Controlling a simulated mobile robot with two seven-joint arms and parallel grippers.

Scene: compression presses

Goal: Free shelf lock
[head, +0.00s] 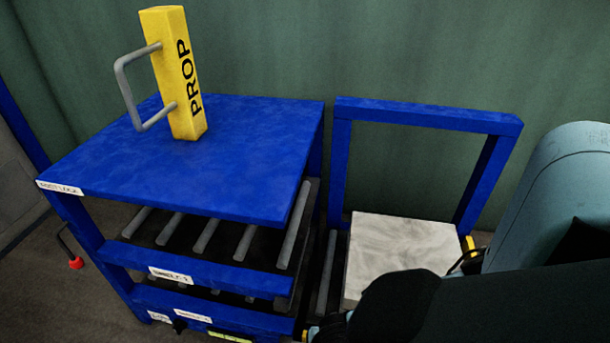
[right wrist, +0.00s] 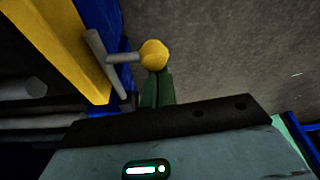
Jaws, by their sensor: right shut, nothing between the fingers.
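A yellow ball knob (right wrist: 154,54) on a short grey lever (right wrist: 122,58) shows in the right wrist view. It sits beside a blue post (right wrist: 101,22) and a yellow bar (right wrist: 62,48). My right gripper (right wrist: 157,88) has its dark green fingers together and empty, with their tips just below the knob in the picture. I cannot tell whether they touch it. In the head view my right arm covers the lower right, and its fingers are hidden. My left gripper is in neither view.
A blue rack (head: 190,160) with roller shelves stands at left, a yellow prop (head: 178,75) with a grey handle upright on top. A red-ended lever (head: 75,262) is at its left side. A blue frame (head: 430,113) with a pale block (head: 400,240) stands at right.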

